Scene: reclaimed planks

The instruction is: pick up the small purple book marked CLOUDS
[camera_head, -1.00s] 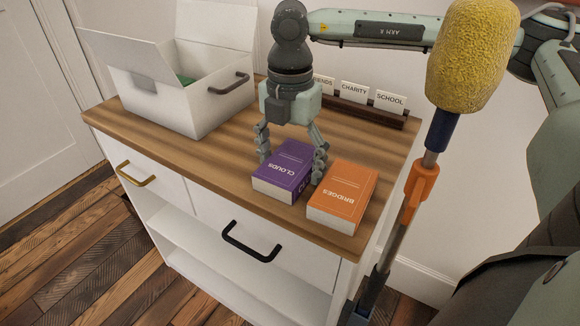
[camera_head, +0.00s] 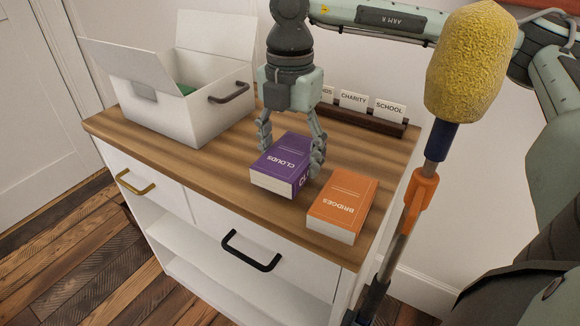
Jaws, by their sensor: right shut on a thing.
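The small purple book marked CLOUDS (camera_head: 283,164) lies flat on the wooden top of the white cabinet. Its cover faces up and its pale page edge faces the front. My right gripper (camera_head: 291,158) points down over it, with one finger at its left side and one at its right side. The fingers are shut on the book. I cannot tell whether the book is lifted off the wood. My left gripper is not in view.
An orange book marked BRIDGES (camera_head: 343,204) lies close to the right. A white lidded box (camera_head: 200,115) stands open at the back left. A dark holder (camera_head: 362,119) with cards, including CHARITY and SCHOOL, stands behind. A yellow sponge-like head on a pole (camera_head: 470,70) rises at the right.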

